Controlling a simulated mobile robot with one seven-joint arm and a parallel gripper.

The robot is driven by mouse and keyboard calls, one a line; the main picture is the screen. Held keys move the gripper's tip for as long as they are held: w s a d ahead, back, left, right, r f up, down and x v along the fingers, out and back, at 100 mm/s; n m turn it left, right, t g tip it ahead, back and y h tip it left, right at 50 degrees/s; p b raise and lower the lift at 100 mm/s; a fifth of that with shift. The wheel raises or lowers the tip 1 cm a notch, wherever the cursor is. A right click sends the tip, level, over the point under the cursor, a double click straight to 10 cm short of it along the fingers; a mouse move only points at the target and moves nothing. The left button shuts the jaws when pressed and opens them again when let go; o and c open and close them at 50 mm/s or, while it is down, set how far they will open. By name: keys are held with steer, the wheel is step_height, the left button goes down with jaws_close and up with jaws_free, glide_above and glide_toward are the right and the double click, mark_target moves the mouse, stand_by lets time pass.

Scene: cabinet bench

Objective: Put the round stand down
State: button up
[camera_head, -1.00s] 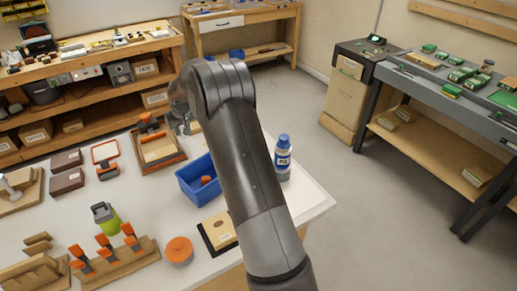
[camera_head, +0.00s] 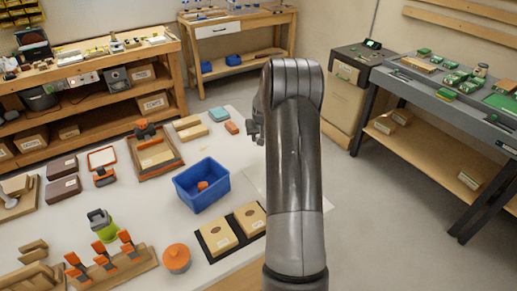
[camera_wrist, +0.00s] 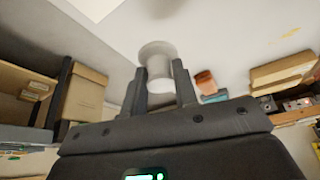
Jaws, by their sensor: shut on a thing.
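The round stand (camera_wrist: 158,51) is a pale grey spool-like piece with a wide round rim, seen in the wrist view. My gripper (camera_wrist: 159,68) has its two dark fingers on either side of it and is shut on it. The white tabletop shows behind the stand. I cannot tell whether the stand touches it. In the head view my gripper (camera_head: 254,126) is mostly hidden by my arm, beyond the blue bin, and the stand does not show.
A blue bin (camera_head: 202,185) holds an orange piece. Near it are a black tray (camera_head: 234,241) with two tan blocks, an orange round lid (camera_head: 176,258) and a wooden tray (camera_head: 157,155). Small blocks (camera_head: 187,124) lie at the table's far end. A bare white table patch (camera_head: 215,150) lies beyond the bin.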

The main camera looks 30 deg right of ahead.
steer(key=shift+f, duration=2.7)
steer(key=shift+f, duration=0.2)
steer(key=o, duration=0.9)
steer(key=shift+o, duration=0.2)
steer(key=shift+r, duration=0.1)
